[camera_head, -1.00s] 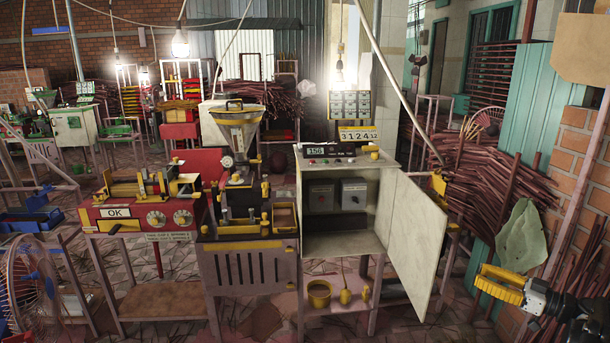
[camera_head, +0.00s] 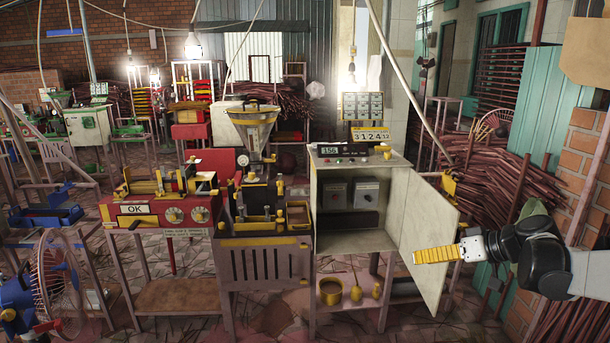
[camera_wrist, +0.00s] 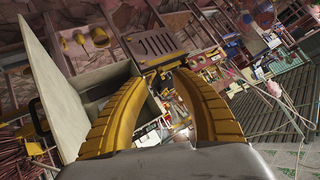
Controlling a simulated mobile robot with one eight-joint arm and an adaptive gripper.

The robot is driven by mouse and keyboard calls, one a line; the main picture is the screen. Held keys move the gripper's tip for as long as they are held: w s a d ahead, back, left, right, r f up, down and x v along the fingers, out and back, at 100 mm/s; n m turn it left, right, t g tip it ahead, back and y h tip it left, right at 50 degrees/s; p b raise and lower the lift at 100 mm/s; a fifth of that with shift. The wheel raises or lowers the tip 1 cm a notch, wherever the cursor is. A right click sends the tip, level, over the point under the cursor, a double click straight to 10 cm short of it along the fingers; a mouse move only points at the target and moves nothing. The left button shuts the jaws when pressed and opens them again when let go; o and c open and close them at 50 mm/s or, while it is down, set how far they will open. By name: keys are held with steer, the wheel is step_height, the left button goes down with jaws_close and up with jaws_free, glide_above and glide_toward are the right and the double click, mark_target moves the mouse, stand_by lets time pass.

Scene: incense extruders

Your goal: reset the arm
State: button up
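My gripper (camera_head: 418,257) has yellow ribbed fingers and is at the right of the head view. It shows in front of the lower part of the white cabinet's open door (camera_head: 428,225), pointing left. In the wrist view my gripper (camera_wrist: 163,75) shows two curved yellow fingers with a gap between their tips and nothing held. It is open and empty. The wrist view is strongly tilted, with the pale cabinet door (camera_wrist: 55,95) at left beyond the fingers. I cannot tell how far the fingers are from the door.
The white cabinet (camera_head: 335,230) stands mid-right beside the extruder bench (camera_head: 262,262) and the red machine (camera_head: 165,210). A fan (camera_head: 55,280) is at lower left. Stick bundles (camera_head: 500,170) and a brick wall (camera_head: 585,150) are at right. The floor in front shows some bare room.

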steer(key=s+a+r+m+g+h, duration=0.1)
steer(key=s+a+r+h, duration=0.1)
steer(key=s+a, duration=0.45)
steer(key=s+a+f+m+h, duration=0.1)
steer(key=s+a+f+h, duration=0.1)
steer(key=s, duration=0.9)
steer(key=s+a+f+m+h, duration=0.2)
steer(key=s+h, duration=0.2)
steer(key=s, duration=0.7)
steer(key=shift+s+a+f, duration=0.15)
steer(key=shift+s+f, duration=0.05)
steer(key=shift+s, duration=0.05)
